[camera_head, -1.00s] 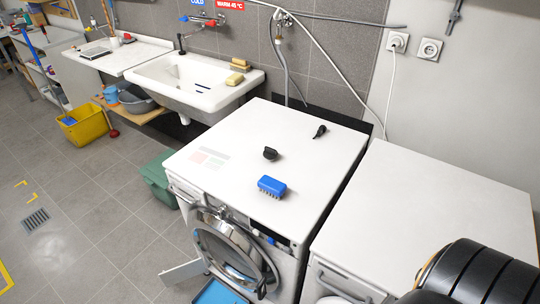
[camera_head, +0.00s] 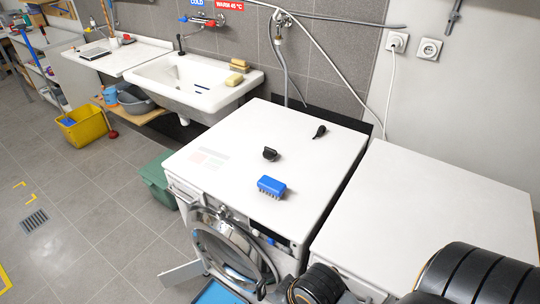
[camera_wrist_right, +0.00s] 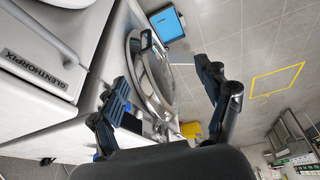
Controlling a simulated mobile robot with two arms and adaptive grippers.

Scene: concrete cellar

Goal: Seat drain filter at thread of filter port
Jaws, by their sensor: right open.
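A short black knob-like piece (camera_head: 270,154) and a smaller black piece with a handle (camera_head: 319,131) lie on the white top of the front-loading washer (camera_head: 225,150); I cannot tell whether either is the drain filter. The filter port and its thread are not visible. A white flap (camera_head: 182,272) stands open low on the washer's front, beside the open round door (camera_head: 225,255). My right gripper (camera_wrist_right: 163,75) is open and empty, its two fingers apart in front of the round door, seen in the wrist view. My left gripper is not in view.
A blue brush (camera_head: 271,187) lies near the washer top's front edge. A blue tray (camera_head: 218,293) lies on the floor below the door; it also shows in the wrist view (camera_wrist_right: 167,23). A second white machine (camera_head: 430,215) stands to the right. Floor to the left is open.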

